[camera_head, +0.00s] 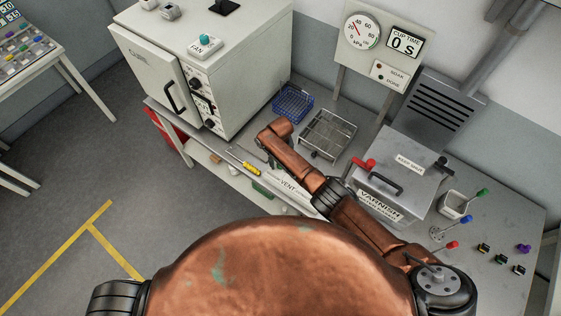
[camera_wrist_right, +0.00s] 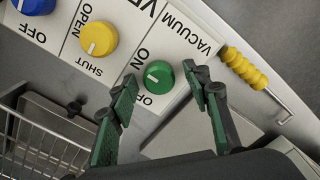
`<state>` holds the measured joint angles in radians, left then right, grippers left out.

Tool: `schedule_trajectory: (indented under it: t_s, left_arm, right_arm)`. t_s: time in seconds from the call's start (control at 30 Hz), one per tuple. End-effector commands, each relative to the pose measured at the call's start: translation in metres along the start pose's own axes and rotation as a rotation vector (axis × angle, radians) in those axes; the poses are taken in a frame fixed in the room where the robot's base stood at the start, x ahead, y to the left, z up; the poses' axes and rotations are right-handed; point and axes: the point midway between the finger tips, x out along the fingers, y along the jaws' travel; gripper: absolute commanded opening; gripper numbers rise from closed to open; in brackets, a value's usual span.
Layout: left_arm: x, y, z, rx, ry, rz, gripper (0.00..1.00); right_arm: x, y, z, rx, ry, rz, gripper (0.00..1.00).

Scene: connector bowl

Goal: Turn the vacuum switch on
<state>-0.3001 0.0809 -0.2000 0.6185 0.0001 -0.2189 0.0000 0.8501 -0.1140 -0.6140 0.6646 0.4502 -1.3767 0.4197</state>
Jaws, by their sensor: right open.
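The vacuum switch is a round green knob (camera_wrist_right: 159,77) on a white panel (camera_wrist_right: 181,46) lettered VACUUM, ON and a partly covered OFF. It shows in the right wrist view; a short white mark lies on its left part, and I cannot tell its exact setting. My right gripper (camera_wrist_right: 160,80) is open, its two green-padded fingers apart on either side of the knob; I cannot tell whether they touch it. In the head view the panel (camera_head: 288,185) is partly hidden by my right arm. My left gripper is out of view.
A yellow knob (camera_wrist_right: 98,38) marked OPEN and SHUT and a blue knob (camera_wrist_right: 34,5) sit beside the green one. A yellow-handled tool (camera_wrist_right: 245,68) lies near the panel. A wire basket (camera_head: 328,134), a blue basket (camera_head: 293,101) and a varnish box (camera_head: 398,178) stand behind.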

Motion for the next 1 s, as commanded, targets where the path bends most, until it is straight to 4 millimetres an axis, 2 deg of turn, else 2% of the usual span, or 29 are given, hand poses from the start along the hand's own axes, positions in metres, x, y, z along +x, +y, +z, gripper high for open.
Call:
schedule_trajectory:
  t_s: [0.17,0.27,0.5,0.7,0.83,1.0]
  left_arm:
    - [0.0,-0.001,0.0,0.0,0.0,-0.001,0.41]
    - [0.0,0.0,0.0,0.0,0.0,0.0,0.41]
    - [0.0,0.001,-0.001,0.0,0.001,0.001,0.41]
    - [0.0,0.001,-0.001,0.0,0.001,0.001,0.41]
    - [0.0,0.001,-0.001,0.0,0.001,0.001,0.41]
    - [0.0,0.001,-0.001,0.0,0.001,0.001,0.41]
  right_arm:
    - [-0.01,-0.001,-0.001,-0.001,0.002,-0.002,0.44]
    - [-0.024,0.0,-0.001,-0.001,0.002,-0.003,0.44]
    - [-0.075,-0.001,-0.001,0.0,0.003,-0.003,0.44]
    - [-0.107,-0.001,-0.001,0.0,0.002,-0.001,0.44]
    - [-0.117,-0.001,-0.001,0.0,0.001,0.0,0.44]
    - [-0.12,0.0,0.0,0.0,0.0,0.0,0.44]
